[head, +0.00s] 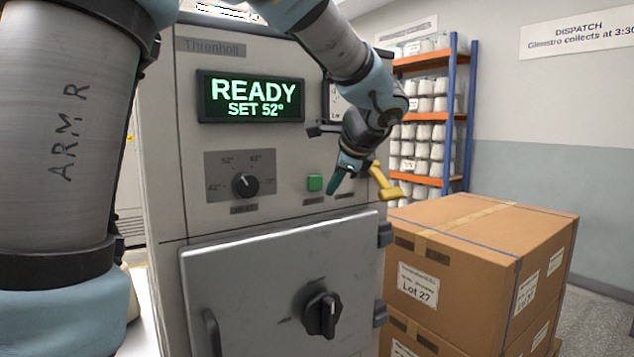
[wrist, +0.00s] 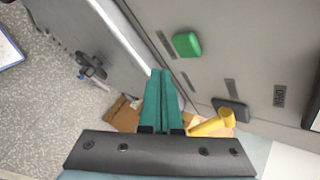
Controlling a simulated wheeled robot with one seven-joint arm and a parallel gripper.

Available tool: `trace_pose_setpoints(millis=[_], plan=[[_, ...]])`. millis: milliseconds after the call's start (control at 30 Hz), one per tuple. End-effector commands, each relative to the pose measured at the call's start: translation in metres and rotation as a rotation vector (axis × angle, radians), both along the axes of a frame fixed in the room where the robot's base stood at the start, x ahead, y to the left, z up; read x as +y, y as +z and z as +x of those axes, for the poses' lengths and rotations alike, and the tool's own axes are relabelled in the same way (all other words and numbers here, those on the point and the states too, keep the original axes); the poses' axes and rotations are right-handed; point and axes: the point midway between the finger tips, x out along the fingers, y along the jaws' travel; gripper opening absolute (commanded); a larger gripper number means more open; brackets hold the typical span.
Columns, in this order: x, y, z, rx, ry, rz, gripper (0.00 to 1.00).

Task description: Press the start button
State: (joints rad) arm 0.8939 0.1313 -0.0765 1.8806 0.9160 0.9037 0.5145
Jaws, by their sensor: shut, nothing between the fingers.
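The start button looks to be the green square button (head: 315,183) on the front panel of the grey machine (head: 290,215); its label is too small to read. It also shows in the wrist view (wrist: 187,44), above and right of my fingertips. My gripper (head: 334,188) is shut and empty, its teal fingers pressed together. In the head view the fingertips are just right of the button; in the wrist view (wrist: 161,72) they are apart from it. The display (head: 251,97) reads READY, SET 52°.
A yellow lever (head: 385,182) sticks out right of the button, close to my gripper. A dial (head: 244,184) is to the left. The machine's door (head: 285,285) with a black knob (head: 322,313) is closed below. Cardboard boxes (head: 480,250) stand at right.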

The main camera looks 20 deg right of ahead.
Motion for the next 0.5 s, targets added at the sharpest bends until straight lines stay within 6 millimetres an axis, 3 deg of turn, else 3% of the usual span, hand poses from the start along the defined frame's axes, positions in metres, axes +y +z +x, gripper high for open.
trace_pose_setpoints(millis=[200, 500], plan=[[0.006, 0.001, 0.020, 0.000, 0.002, 0.000, 0.00], [0.008, 0.000, 0.027, 0.000, 0.001, -0.001, 0.00]])
